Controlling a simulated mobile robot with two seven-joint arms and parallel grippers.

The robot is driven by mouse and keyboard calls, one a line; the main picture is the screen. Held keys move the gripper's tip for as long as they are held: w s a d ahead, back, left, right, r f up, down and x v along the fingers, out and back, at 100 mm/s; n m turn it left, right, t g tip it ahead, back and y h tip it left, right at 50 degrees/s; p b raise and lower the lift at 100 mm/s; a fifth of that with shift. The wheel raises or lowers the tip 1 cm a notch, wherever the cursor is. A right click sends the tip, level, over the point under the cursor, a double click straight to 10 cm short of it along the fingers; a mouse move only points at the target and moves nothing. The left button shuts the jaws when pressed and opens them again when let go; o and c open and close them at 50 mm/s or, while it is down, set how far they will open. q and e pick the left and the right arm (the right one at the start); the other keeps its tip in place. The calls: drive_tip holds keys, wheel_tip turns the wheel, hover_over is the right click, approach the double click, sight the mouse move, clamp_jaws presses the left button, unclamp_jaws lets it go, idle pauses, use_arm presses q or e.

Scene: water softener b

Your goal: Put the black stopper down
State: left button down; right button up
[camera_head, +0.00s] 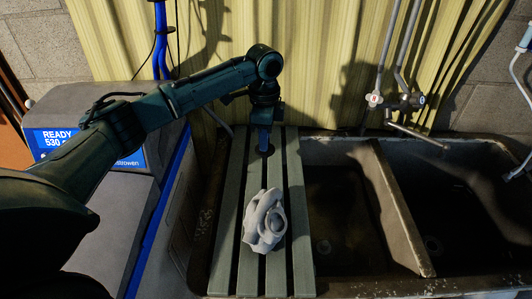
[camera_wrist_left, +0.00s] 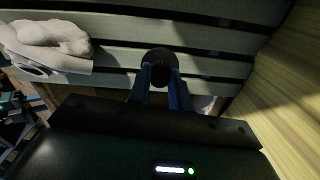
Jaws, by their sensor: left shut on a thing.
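My left gripper (camera_head: 264,138) points down over the far end of the green-grey slatted board (camera_head: 226,235). It is shut on the black stopper, a dark round piece (camera_wrist_left: 161,57) between the blue fingertips (camera_wrist_left: 160,80) in the left wrist view. In the head view the stopper (camera_head: 265,151) is a small dark shape at the fingertips, close above or on the slats. I cannot tell if it touches them. My right gripper is not in view.
A crumpled grey-white cloth-like thing (camera_head: 264,222) lies on the middle of the slats and shows at left in the left wrist view (camera_wrist_left: 45,45). A double sink (camera_head: 405,220) with a tap (camera_head: 400,101) is to the right. A grey softener unit (camera_head: 90,215) stands left. Corrugated yellowish sheeting (camera_head: 300,50) is behind.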

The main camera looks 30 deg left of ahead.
sight(265, 154)
use_arm(q)
drive_tip(key=shift+w+f, duration=0.1)
drive_tip(key=shift+f, duration=2.6)
drive_tip(key=c, duration=1.3)
unclamp_jaws()
drive_tip(key=shift+f, duration=0.1)
wheel_tip(265, 154, up, 12)
drive_tip(key=shift+r, duration=0.15)
